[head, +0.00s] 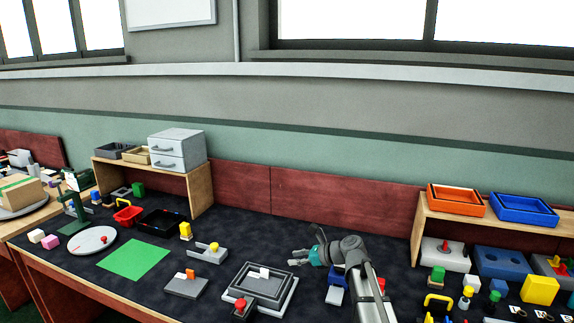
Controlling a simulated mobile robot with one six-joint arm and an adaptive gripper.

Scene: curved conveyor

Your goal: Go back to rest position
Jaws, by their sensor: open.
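My gripper (306,257) is in the head view, right of the middle, above the dark table top. Its fingers point left and look empty. My arm reaches up to it from the lower right edge. Just below the gripper is a small blue and white block-like thing (335,285), partly hidden by the arm. A grey square tray-like fixture (290,282) with a white piece (262,272) and a red knob (240,305) lies to the left below the gripper, apart from it.
A green mat (134,260), a round white plate (92,241) and a black tray (162,236) lie on the left. A wooden shelf (199,190) carries grey drawers (178,163). Orange (455,213) and blue (523,218) trays stand on the right shelf. The table behind the gripper is clear.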

